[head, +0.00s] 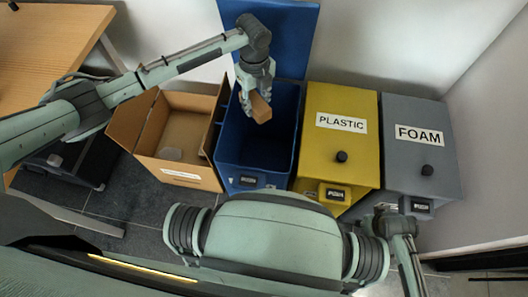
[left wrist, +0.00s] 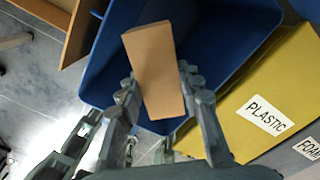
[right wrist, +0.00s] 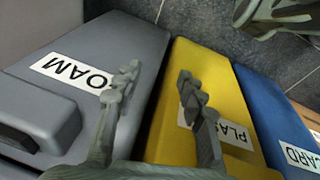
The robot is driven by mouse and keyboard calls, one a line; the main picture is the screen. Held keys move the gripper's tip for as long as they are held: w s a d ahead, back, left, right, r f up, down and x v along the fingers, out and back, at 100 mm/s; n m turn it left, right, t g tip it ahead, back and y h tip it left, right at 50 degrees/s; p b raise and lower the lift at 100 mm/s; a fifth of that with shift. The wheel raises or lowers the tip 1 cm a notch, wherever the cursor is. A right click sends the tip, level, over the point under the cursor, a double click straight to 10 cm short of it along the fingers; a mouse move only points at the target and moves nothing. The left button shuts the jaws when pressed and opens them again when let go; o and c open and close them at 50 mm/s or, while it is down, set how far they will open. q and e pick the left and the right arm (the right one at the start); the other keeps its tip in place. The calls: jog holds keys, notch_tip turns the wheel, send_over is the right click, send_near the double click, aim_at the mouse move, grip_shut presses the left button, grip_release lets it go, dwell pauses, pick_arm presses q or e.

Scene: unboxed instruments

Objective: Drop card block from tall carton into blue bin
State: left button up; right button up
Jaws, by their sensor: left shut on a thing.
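The card block (head: 260,107) is a plain brown cardboard piece. My left gripper (head: 257,90) is shut on it and holds it over the open blue bin (head: 228,142), whose lid stands up against the wall. In the left wrist view the card block (left wrist: 154,70) sits between the fingers, with the blue bin (left wrist: 240,30) around and below it. The tall carton (head: 190,174) stands open left of the blue bin, with a small greyish thing on its floor. My right gripper (right wrist: 155,85) is open and empty above the closed bins.
A yellow bin (head: 345,100) marked PLASTIC and a grey bin (head: 420,170) marked FOAM stand closed right of the blue bin. A wooden table (head: 45,40) is at the far left. A wall runs close behind the bins.

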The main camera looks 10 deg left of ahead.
pick_arm(q)
notch_tip(320, 180, down, 3)
jog(key=shift+s+r+b, duration=0.1)
jog(key=shift+r+b, duration=0.05)
jog(key=shift+b, duration=1.1)
jog(key=shift+f+b, duration=1.45)
jog(key=shift+b, duration=0.05)
pick_arm(e)
notch_tip(320, 180, up, 14)
jog(key=shift+w+t+h, duration=0.25)
jog(key=shift+t+h, duration=0.05)
jog(key=shift+t, duration=0.1)
pick_arm(q)
jog(key=o, duration=0.9)
jog(key=shift+o, duration=0.2)
notch_tip(320, 180, up, 12)
jog(key=shift+r, duration=0.1)
